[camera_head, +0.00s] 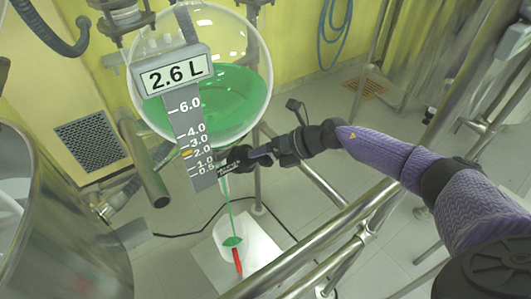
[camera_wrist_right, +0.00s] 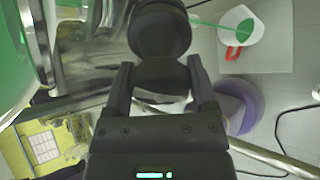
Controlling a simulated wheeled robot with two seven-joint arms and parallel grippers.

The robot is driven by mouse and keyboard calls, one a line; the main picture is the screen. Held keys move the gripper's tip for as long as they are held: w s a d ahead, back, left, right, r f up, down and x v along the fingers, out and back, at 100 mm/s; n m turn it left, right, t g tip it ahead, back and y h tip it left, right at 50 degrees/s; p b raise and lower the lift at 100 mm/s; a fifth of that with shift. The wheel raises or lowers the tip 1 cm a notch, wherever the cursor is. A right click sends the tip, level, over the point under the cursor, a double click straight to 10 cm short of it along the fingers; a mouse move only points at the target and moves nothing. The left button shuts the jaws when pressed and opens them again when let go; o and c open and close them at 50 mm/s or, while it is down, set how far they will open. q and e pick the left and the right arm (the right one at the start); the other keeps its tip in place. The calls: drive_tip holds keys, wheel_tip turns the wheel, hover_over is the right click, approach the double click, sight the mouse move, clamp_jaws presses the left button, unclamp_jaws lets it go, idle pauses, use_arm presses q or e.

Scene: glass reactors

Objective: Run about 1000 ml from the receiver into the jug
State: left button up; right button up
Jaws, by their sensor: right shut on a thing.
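The receiver (camera_head: 240,45) is a round glass vessel holding green liquid; its display (camera_head: 174,75) reads 2.6 L. A scale strip (camera_head: 190,130) with an orange mark close to 2.0 hangs in front. My right gripper (camera_head: 245,158) is at the outlet below the vessel. In the right wrist view its fingers (camera_wrist_right: 163,85) are shut on a dark valve handle (camera_wrist_right: 160,72). A thin green stream (camera_head: 230,205) runs down into the white jug (camera_head: 224,228), which has a red handle (camera_head: 238,262) and green liquid inside. The jug also shows in the right wrist view (camera_wrist_right: 228,20). My left gripper is out of view.
The jug stands on a pale square board (camera_head: 265,245) on the tiled floor. Steel rails (camera_head: 320,235) cross in front of it at lower right. A large steel vessel (camera_head: 60,230) fills the left. A dark cable lies on the floor around the board.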

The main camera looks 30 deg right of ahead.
idle(0.3)
drive_tip(key=o, duration=1.2)
drive_tip(key=shift+c, duration=0.2)
drive_tip(key=v, duration=1)
drive_tip(key=shift+p, duration=0.35)
